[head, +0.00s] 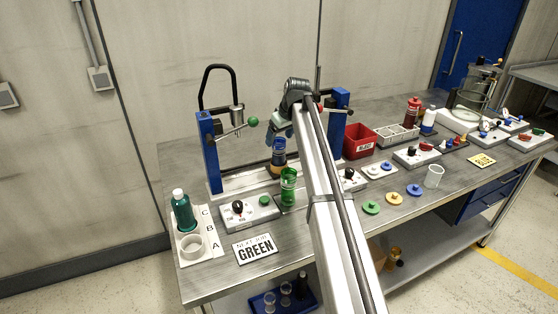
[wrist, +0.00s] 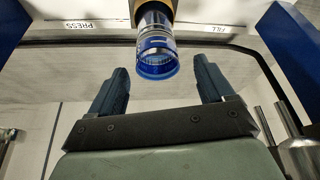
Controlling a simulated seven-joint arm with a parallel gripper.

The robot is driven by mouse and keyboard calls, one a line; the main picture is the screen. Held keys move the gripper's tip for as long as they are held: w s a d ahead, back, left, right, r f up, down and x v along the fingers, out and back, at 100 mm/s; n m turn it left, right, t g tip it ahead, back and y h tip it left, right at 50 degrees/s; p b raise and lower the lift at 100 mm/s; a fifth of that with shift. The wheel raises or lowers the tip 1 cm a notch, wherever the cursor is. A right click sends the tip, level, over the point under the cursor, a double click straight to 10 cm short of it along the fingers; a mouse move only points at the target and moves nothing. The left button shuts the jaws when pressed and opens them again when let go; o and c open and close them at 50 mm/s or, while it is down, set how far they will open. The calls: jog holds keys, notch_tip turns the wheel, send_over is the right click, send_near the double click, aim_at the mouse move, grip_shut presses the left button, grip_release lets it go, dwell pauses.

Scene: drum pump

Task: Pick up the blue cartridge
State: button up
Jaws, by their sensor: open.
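The blue cartridge (wrist: 157,50) is clear with blue bands and a blue rim. In the wrist view it is at the top middle, its rim end facing me. In the head view the blue cartridge (head: 279,146) stands upright at the press fixture, with amber below it. My gripper (wrist: 160,66) is open, with a finger on either side of the cartridge's near end and a gap at each side. I cannot tell how far the fingers reach along it. In the head view my gripper (head: 277,133) is partly hidden by my arm. A green cartridge (head: 288,187) stands in front.
Blue posts (head: 208,152) of the fixture flank the cartridge. A control box (head: 248,212) and a sign reading GREEN (head: 255,247) are at the front left. A red bin (head: 359,141) is on the right.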

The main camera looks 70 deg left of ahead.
aim_at(280, 143)
jog(key=shift+w+d+x, duration=0.15)
jog(key=shift+x, duration=1.35)
jog(key=shift+w+d+x, duration=0.15)
jog(key=shift+x, duration=1.3)
jog(key=shift+f, duration=0.1)
jog(key=shift+c, duration=0.4)
jog(key=c, duration=1.2)
jog(key=shift+o, duration=0.2)
